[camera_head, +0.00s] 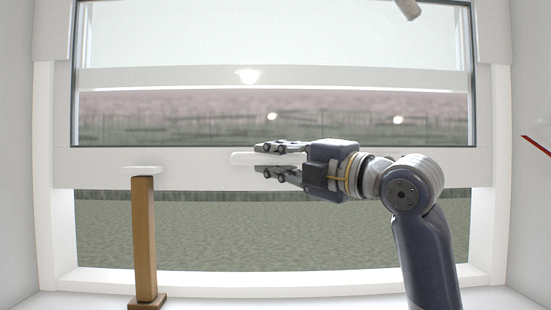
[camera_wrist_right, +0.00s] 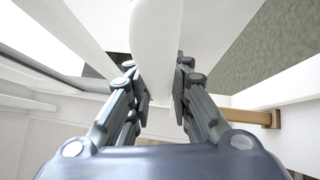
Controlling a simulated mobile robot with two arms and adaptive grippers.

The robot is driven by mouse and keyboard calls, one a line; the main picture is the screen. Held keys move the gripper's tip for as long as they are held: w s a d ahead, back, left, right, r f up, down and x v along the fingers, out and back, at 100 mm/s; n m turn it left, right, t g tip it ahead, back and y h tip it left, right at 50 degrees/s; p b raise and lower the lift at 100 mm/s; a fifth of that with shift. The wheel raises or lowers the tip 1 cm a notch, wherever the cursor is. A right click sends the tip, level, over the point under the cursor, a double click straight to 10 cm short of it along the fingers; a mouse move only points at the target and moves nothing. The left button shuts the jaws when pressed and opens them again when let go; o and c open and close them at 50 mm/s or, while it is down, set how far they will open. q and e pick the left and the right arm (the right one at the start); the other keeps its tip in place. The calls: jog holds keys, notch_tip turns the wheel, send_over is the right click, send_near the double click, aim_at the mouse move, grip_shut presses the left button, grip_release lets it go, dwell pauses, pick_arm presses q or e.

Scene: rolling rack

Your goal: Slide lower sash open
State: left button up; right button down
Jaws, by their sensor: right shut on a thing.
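The lower sash (camera_head: 120,168) is a white-framed glass pane in a white window frame (camera_head: 62,230). It stands raised, with an open gap below its bottom rail where green ground shows. A pale rounded handle (camera_head: 243,158) sits on the bottom rail, and it also shows in the right wrist view (camera_wrist_right: 155,40). My right gripper (camera_head: 262,159) reaches in from the right and is shut on the handle, one finger above and one below. In the right wrist view, the fingers (camera_wrist_right: 158,85) lie on either side of the handle. My left gripper is not in view.
The white sill (camera_head: 300,283) is clear across the middle. A small grey cylindrical thing (camera_head: 408,9) shows at the top edge. White walls flank the window.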

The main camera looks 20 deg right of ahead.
aim_at(277, 125)
notch_tip(277, 125, up, 5)
jog(key=p, duration=0.3)
jog(key=shift+d, duration=0.1)
jog(key=shift+r+p, duration=0.5)
jog(key=shift+r, duration=0.1)
jog(key=c, duration=1.4)
grip_release()
jog(key=shift+f, duration=0.1)
jog(key=shift+c, duration=0.2)
jog(key=v, duration=1.2)
